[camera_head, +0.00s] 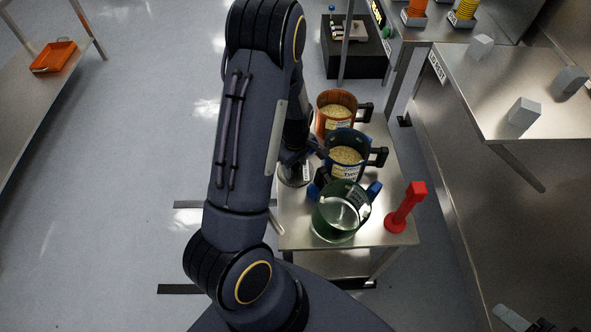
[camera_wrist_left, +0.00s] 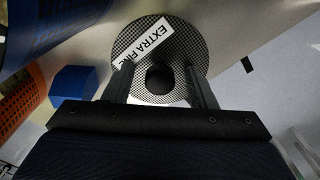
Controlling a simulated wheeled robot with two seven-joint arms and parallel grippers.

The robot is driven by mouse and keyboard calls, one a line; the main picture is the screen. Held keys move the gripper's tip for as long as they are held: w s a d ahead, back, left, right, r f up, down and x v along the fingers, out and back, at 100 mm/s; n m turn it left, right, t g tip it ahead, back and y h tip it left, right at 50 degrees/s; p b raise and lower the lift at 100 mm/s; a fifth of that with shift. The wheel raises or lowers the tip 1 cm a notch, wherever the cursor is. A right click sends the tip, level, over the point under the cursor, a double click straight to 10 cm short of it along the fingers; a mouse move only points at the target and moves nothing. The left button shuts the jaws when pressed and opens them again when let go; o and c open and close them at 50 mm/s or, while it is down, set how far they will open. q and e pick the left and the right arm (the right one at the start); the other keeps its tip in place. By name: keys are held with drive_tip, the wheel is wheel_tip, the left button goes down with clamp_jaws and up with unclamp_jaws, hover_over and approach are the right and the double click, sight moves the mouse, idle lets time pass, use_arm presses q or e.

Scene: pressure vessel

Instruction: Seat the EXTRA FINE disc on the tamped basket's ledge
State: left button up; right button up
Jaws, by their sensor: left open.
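The EXTRA FINE disc (camera_wrist_left: 152,42) is a round mesh plate with a white label and a black central knob (camera_wrist_left: 160,78). My left gripper (camera_wrist_left: 159,70) is open, its fingers on either side of the knob with gaps visible. In the head view the gripper (camera_head: 303,157) is mostly hidden by my arm, at the left edge of the small steel table. A round part beside it looks like the disc (camera_head: 292,178). Copper (camera_head: 322,122), blue (camera_head: 335,167) and green (camera_head: 330,222) baskets stand in a row. The first two hold pale grains. I cannot tell which is tamped.
A red tool (camera_head: 404,208) stands at the right of the steel table (camera_head: 300,233). A steel bench (camera_head: 470,90) with grey blocks is farther right. Orange (camera_wrist_left: 22,100) and blue (camera_wrist_left: 72,86) parts lie left in the wrist view. A partly cut-off dark object (camera_head: 540,325) is bottom right.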

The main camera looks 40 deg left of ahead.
use_arm(q)
drive_tip(key=c, duration=1.1)
